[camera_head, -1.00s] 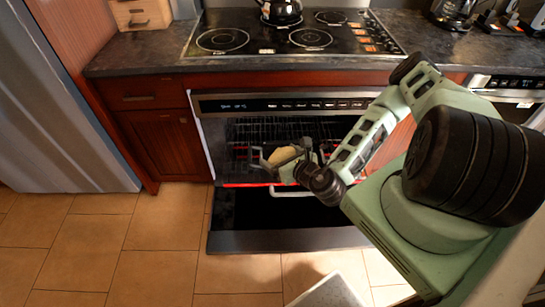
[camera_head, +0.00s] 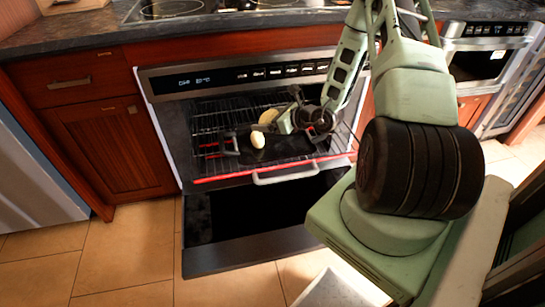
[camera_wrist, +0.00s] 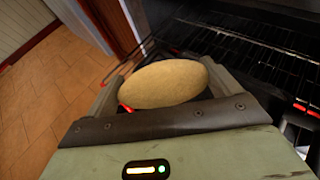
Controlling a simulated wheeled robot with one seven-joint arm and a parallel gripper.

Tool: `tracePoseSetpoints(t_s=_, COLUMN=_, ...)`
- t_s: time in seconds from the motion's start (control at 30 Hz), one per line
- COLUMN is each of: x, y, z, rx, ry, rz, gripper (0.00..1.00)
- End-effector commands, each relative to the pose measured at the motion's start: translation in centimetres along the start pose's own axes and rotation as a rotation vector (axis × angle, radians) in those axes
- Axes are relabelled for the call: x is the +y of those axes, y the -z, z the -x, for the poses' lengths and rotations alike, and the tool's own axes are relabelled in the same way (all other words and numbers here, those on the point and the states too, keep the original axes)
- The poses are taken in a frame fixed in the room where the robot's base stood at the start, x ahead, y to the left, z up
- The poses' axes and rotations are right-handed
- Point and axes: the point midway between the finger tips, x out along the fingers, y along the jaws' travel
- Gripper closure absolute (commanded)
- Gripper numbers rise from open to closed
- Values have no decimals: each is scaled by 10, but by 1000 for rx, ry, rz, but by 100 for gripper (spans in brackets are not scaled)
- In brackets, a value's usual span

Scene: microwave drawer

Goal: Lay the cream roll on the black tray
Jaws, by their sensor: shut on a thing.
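My gripper (camera_wrist: 163,92) is shut on a tan-cream oval roll (camera_wrist: 163,83), which lies crosswise between its fingers. In the head view, my gripper (camera_head: 264,128) is over the oven rack, and the roll (camera_head: 269,117) shows at its tip. A small paler patch (camera_head: 257,140) shows just below it; I cannot tell whether this is part of the same roll. A black tray (camera_head: 285,149) with upright end handles sits on the rack under and beside my gripper. I cannot tell the gap between roll and tray. My gripper and arm hide part of the tray.
The oven door (camera_head: 235,250) is folded down in front. Wooden cabinets (camera_head: 110,150) stand left, a second appliance (camera_head: 480,62) right. Tiled floor lies in front and to the left.

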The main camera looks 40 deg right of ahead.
Motion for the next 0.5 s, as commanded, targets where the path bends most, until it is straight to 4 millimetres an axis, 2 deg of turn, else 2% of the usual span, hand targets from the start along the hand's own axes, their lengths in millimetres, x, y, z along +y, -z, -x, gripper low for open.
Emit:
tracePoseSetpoints(t_s=0.03, x=-13, y=20, z=-7, rx=-2, ry=-2, rz=10, gripper=34)
tracePoseSetpoints(t_s=0.2, x=-49, y=41, z=-9, rx=-2, ry=-18, rz=17, gripper=34)
tracePoseSetpoints(t_s=0.4, x=-84, y=56, z=-4, rx=-2, ry=-15, rz=12, gripper=34)
tracePoseSetpoints(t_s=0.5, x=-96, y=58, z=0, rx=-2, ry=-10, rz=7, gripper=34)
